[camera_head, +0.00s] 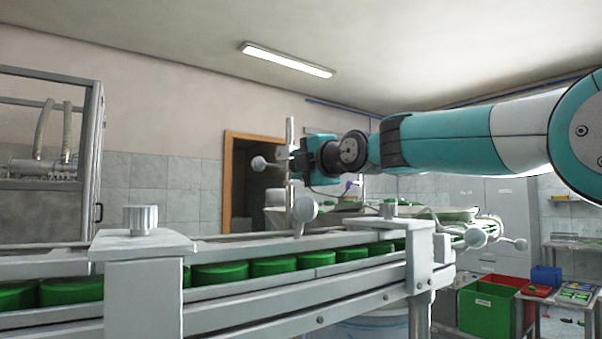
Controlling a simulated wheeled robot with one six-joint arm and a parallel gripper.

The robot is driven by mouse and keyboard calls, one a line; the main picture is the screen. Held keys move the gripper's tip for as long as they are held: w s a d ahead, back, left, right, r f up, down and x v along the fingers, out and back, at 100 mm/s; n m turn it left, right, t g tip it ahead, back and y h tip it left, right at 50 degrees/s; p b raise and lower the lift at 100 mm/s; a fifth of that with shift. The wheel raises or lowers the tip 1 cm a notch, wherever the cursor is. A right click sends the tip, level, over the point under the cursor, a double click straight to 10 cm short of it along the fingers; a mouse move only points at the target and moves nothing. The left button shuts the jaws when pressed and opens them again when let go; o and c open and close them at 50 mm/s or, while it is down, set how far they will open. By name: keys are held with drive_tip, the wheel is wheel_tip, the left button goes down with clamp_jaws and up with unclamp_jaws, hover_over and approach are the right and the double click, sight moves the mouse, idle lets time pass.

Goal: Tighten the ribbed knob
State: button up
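The ribbed knob (141,219) is a grey-white fluted cylinder. It stands upright on top of a pale block (143,245) at the near left of the conveyor. My gripper (298,163) is at the end of the teal and white arm, in the middle of the view, to the right of the ribbed knob and higher in the picture. It is well apart from that knob. The gripper points left, close in the picture to a vertical metal post. Its fingers are small and dark, and I cannot tell whether they are open or shut.
Green caps (220,272) line the conveyor channel between metal rails (330,287). A vertical post (290,205) with round knobs (305,209) rises near my gripper. A glazed metal cabinet (45,160) stands at left. Green and red bins (487,310) stand at lower right. Space above the ribbed knob is clear.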

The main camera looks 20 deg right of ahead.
drive_tip(key=m+b, duration=0.1)
drive_tip(key=m, duration=2.5)
drive_tip(key=shift+d+r+b, duration=0.15)
drive_tip(key=shift+d+b, duration=0.05)
drive_tip(key=shift+b, duration=0.15)
drive_tip(key=o, duration=0.9)
